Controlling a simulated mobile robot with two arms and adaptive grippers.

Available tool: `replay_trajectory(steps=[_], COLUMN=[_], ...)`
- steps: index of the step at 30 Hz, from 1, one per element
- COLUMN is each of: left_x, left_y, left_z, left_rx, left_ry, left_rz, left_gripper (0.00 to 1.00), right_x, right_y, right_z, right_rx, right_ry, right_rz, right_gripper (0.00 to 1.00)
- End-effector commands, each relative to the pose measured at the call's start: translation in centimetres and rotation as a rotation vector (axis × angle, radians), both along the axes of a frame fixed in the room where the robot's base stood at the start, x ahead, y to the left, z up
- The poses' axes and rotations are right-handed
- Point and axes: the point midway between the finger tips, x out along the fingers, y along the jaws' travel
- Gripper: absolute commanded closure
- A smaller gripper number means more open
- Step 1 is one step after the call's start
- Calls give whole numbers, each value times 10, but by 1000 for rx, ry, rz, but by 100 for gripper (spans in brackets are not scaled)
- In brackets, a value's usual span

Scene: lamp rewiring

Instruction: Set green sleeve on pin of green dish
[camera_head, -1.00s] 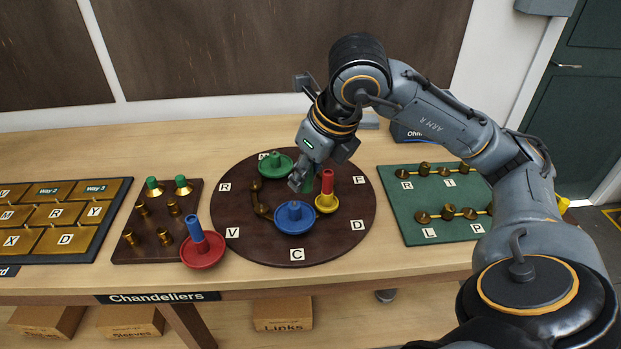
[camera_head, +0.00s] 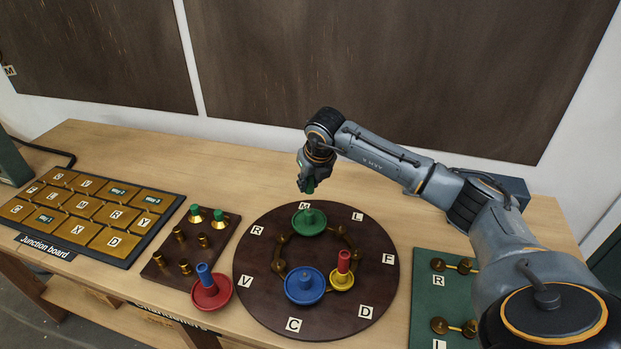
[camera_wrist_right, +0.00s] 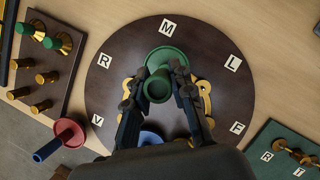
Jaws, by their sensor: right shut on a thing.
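The green dish (camera_head: 309,229) sits at the back of the round dark board, by the M label, with a short pin at its middle. My right gripper (camera_head: 309,184) is raised above and slightly behind it in the head view, pointing down. It is shut on the green sleeve (camera_wrist_right: 157,87), which shows end-on between the fingers in the right wrist view. There the sleeve overlaps the near part of the green dish (camera_wrist_right: 165,56) and hides its pin. Sleeve and dish look apart in the head view. My left gripper is not in view.
The round board (camera_head: 262,310) also bears a blue dish (camera_head: 305,290) and a yellow dish (camera_head: 341,281) with a red sleeve. A red dish (camera_head: 211,297) with a blue sleeve stands left of it. A peg board (camera_head: 162,265) and a green board (camera_head: 424,300) flank it.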

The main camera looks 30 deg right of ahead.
Motion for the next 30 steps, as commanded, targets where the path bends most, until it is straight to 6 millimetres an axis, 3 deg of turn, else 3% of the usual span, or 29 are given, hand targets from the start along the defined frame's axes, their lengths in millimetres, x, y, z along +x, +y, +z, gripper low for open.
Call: replay_trajectory(steps=[7, 16, 30], left_x=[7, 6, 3], left_y=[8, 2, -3], left_z=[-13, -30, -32], left_rx=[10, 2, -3], left_ry=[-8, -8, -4], left_rz=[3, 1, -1], left_gripper=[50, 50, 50], right_x=[0, 0, -1], right_y=[0, 0, 0], right_z=[-24, -56, -63], right_rx=[1, 0, 0], right_ry=[1, 0, 0], right_rz=[-1, -1, -1], right_gripper=[99, 99, 99])
